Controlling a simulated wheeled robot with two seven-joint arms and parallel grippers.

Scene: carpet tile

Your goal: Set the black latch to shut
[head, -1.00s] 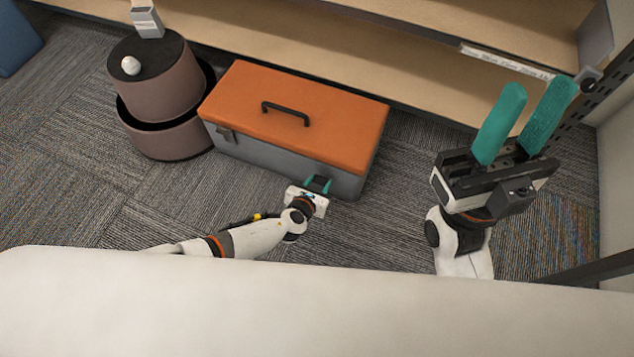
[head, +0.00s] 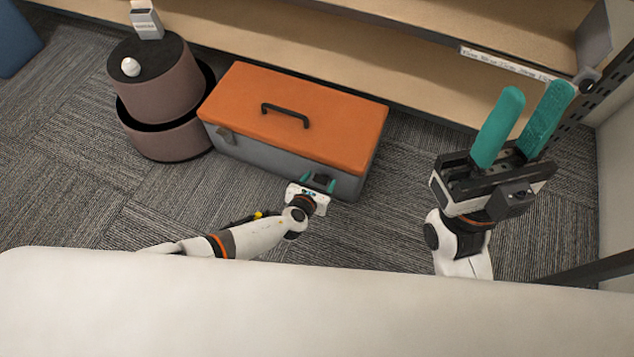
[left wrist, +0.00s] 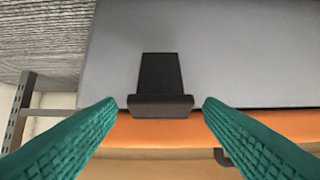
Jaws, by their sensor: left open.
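The toolbox has an orange lid (head: 330,115) and a grey body (head: 275,157). It stands on the carpet, lid down on the body. In the left wrist view the black latch (left wrist: 160,72) lies on the grey front (left wrist: 235,60), its wide bar at the seam with the orange lid (left wrist: 150,130). My left gripper (head: 318,183) is open at the toolbox's front right, its teal fingers on either side of the latch with gaps to both. In the head view that gripper hides the latch. My right gripper (head: 536,92) is open and empty, right of the toolbox.
A round brown container (head: 160,90) with a white knob stands left of the toolbox. A wooden shelf (head: 400,85) is behind. Carpet in front left is clear.

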